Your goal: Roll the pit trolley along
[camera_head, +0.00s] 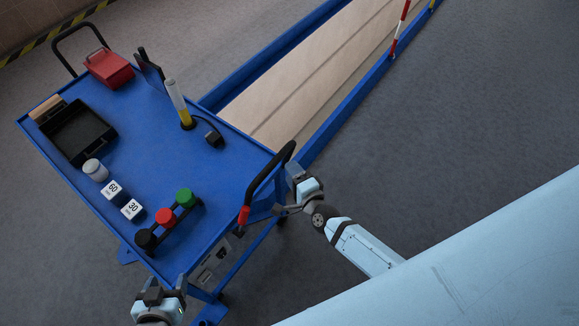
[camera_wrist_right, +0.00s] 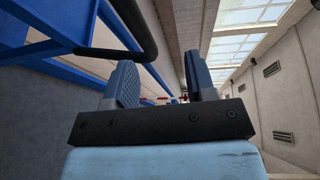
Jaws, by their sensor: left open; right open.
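The blue pit trolley (camera_head: 155,130) stands at an angle left of centre in the head view. Its near push handle (camera_head: 270,178) is a black bar with a red lever (camera_head: 244,215) at its lower end. My right gripper (camera_head: 284,208) is open close beside this handle, not closed around it. In the right wrist view its two fingers (camera_wrist_right: 163,85) are apart with nothing between them, and the black handle (camera_wrist_right: 140,35) passes at upper left, outside them. My left gripper (camera_head: 162,285) is open at the trolley's near lower corner, partly cut off by the picture's bottom edge.
The trolley top carries a red box (camera_head: 108,68), a black tray (camera_head: 77,133), a yellow-filled cylinder (camera_head: 180,105), cubes marked 60 and 30, and coloured knobs (camera_head: 165,217). Behind lies a blue-edged pit (camera_head: 310,75) with a red-white post (camera_head: 400,28).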

